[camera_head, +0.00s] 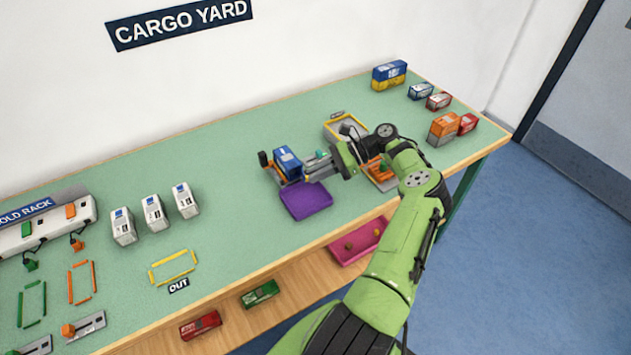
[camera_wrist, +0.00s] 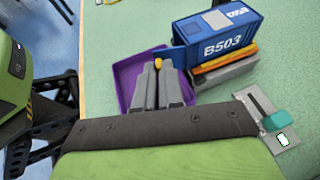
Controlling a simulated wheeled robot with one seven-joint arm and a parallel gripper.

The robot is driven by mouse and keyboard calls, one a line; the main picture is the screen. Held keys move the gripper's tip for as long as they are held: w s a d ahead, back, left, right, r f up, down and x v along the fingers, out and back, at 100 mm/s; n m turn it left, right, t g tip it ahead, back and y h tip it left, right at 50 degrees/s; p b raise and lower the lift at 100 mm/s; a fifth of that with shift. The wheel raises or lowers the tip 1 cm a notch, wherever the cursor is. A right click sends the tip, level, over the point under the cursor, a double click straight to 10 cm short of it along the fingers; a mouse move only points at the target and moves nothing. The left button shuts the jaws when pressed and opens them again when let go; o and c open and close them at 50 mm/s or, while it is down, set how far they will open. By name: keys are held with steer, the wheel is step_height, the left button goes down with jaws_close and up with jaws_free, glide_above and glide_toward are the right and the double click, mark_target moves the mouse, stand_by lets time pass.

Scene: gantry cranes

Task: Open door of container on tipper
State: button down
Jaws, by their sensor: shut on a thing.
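The blue container (camera_wrist: 222,42), marked B503, lies on the tipper, whose yellow-orange strip (camera_wrist: 225,66) and grey base (camera_wrist: 225,76) show under it. In the head view the container (camera_head: 287,161) is left of my gripper (camera_head: 318,172). A blue panel, seemingly the door (camera_wrist: 171,53), juts from the container's left end, at an angle to it. My gripper (camera_wrist: 158,70) is shut at this panel, with a small orange piece, seemingly its handle (camera_wrist: 158,63), between the fingertips. The fingers partly hide the door, so its exact angle is unclear.
A purple tray (camera_head: 306,200) lies in front of the tipper, under my fingers. A grey plate with a teal lever (camera_wrist: 276,120) is close to my wrist. White containers (camera_head: 153,212) stand to the left. An orange block (camera_head: 443,127) stands to the right.

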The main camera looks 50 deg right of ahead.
steer(key=shift+w+d+f+n+g+y+b, duration=0.15)
steer(key=shift+n+g+y+b, duration=0.1)
steer(key=shift+n+g+b, duration=0.3)
steer(key=shift+w+d+n+g+y+b, duration=0.15)
steer(key=shift+n+g+y+b, duration=0.15)
steer(key=shift+b, duration=0.3)
steer(key=shift+s+g, duration=0.15)
steer(key=shift+g, duration=0.2)
steer(key=c, duration=1.2)
jaws_free()
steer(key=shift+c, duration=0.2)
